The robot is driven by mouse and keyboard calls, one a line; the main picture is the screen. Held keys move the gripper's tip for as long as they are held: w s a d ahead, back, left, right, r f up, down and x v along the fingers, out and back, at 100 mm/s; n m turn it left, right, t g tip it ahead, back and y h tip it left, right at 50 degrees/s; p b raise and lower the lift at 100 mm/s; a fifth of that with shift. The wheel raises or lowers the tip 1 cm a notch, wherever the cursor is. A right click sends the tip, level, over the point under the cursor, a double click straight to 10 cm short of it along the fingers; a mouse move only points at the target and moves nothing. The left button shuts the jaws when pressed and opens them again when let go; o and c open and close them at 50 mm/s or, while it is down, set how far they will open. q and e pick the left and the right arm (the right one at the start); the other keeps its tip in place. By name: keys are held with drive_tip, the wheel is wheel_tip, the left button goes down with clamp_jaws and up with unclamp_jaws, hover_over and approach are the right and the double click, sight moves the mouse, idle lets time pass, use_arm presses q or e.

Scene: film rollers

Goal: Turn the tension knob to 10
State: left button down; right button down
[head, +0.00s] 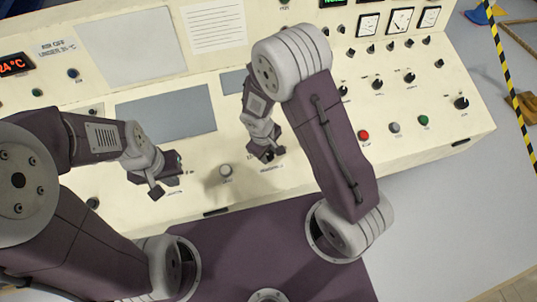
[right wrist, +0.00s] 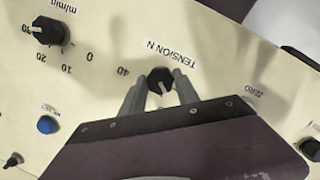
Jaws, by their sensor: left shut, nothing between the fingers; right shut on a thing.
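The tension knob (right wrist: 160,80) is a black knob beside the label "TENSION N", which reads upside down in the right wrist view. A printed 40 shows left of it; the rest of its scale is hidden by my gripper. A pale pointer line on the knob points roughly down in that view. My right gripper (right wrist: 155,92) has a finger on each side of the knob and is shut on it. In the head view, my right gripper (head: 268,154) is down at the panel and hides the knob. My left gripper (head: 166,176) is shut and empty, above the panel at the left.
A black m/min knob (right wrist: 48,31) and a blue button (right wrist: 47,124) lie left of the tension knob in the right wrist view. Red (head: 363,135) and green (head: 423,120) buttons are to the right.

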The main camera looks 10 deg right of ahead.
drive_tip(key=n+b, duration=0.2)
drive_tip(key=n, duration=0.2)
drive_tip(key=shift+a+n+t+h, duration=0.1)
drive_tip(key=shift+n+t+h, duration=0.2)
drive_tip(key=shift+t+h, duration=0.1)
drive_tip(key=shift+n+b, duration=0.3)
drive_tip(key=c, duration=0.9)
unclamp_jaws()
drive_tip(key=p+v, duration=0.2)
drive_tip(key=v, duration=0.7)
drive_tip(key=shift+s, duration=0.1)
